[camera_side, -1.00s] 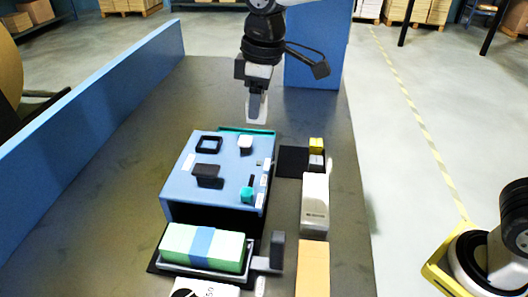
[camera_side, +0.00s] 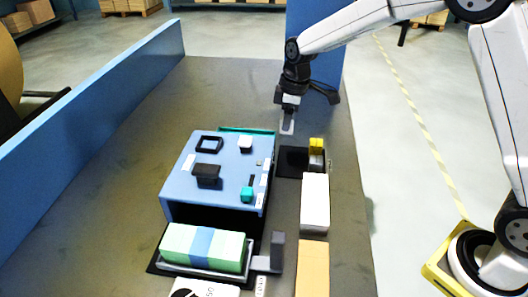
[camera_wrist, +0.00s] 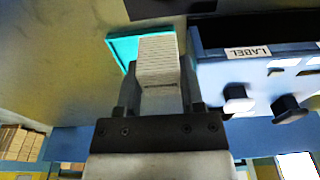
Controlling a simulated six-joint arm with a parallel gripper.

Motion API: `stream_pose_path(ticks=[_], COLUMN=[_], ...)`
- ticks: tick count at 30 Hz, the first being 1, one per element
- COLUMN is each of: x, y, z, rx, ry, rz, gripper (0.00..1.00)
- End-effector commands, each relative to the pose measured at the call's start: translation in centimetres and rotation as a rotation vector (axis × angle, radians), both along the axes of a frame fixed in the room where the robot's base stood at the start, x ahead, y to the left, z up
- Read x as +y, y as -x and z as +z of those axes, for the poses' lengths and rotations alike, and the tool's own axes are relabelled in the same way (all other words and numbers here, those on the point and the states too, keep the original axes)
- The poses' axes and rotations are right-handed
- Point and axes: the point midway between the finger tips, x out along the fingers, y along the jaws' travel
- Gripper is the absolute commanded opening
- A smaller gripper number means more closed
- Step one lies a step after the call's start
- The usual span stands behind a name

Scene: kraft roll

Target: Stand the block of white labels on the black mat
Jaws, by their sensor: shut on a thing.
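My gripper (camera_wrist: 158,92) is shut on the block of white labels (camera_wrist: 158,62), a pale stack with fine layer lines between the two fingers in the wrist view. In the side view my gripper (camera_side: 287,128) hangs behind the black mat (camera_side: 290,162), apart from it, with the pale block partly merged with the fingers. The mat lies flat right of the blue machine. A yellow block (camera_side: 316,145) and a small grey-white block (camera_side: 316,160) are at the mat's right side. Most of the mat is bare.
The blue machine (camera_side: 190,185) stands left of the mat, with a teal tray (camera_wrist: 122,45) at its back. A white carton (camera_side: 315,205) and a tan box (camera_side: 312,270) stand in front of the mat. The table behind the machine is clear.

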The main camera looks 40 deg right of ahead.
Motion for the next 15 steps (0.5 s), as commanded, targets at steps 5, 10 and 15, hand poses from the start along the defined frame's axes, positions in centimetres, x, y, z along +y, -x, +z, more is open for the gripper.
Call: stream_pose_path(ticks=[5, 10, 15], x=[-1.7, -2.0, -2.0], y=[-0.3, -0.4, -0.4], z=[-1.4, -1.6, -1.7], rx=[-0.001, -0.003, -0.002], ry=[0.001, 0.001, 0.001], rz=[-0.001, 0.0, 0.0], gripper=[0.0, 0.0, 0.0])
